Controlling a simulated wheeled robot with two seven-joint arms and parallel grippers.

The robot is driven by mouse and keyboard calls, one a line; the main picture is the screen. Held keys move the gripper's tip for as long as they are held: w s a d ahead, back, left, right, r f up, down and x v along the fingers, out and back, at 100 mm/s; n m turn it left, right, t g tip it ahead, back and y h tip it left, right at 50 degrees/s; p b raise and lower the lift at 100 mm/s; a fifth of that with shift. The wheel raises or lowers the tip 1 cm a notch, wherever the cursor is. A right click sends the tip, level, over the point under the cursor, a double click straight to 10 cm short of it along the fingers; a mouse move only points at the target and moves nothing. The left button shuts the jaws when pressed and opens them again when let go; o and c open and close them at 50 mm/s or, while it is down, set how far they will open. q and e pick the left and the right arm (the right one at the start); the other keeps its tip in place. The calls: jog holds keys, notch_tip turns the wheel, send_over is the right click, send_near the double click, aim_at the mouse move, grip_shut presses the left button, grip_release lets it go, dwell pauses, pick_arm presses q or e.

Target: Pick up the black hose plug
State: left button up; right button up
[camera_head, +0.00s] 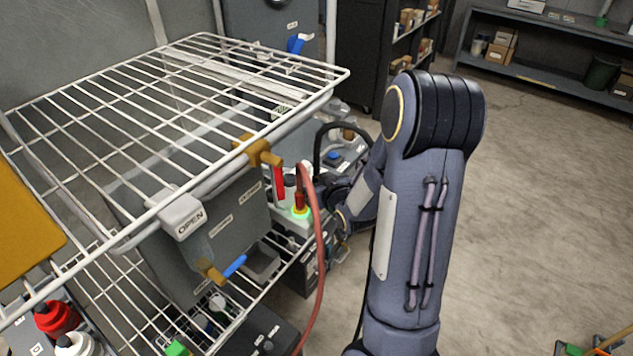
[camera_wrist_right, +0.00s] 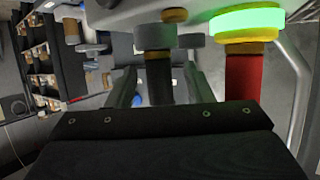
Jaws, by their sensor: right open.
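The black hose plug (camera_wrist_right: 158,75) shows in the right wrist view below a grey round socket, with a yellow band at the joint. My right gripper (camera_wrist_right: 160,85) is open, with one finger on each side of the plug; I cannot tell whether they touch it. In the head view my right gripper (camera_head: 318,187) is at the grey unit, partly hidden by my own arm. A red hose plug (camera_wrist_right: 245,80) sits beside it at a glowing green ring, which also shows in the head view (camera_head: 300,212). My left gripper is not in view.
A white wire rack (camera_head: 180,110) with an OPEN tag (camera_head: 183,215) stands left of my right arm. A red hose (camera_head: 319,270) hangs between rack and arm. A black hose (camera_head: 318,140) arches behind the gripper. The floor at right is mostly clear.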

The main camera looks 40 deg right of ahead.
grip_shut()
dwell(0.3)
jog(key=shift+r, duration=0.2)
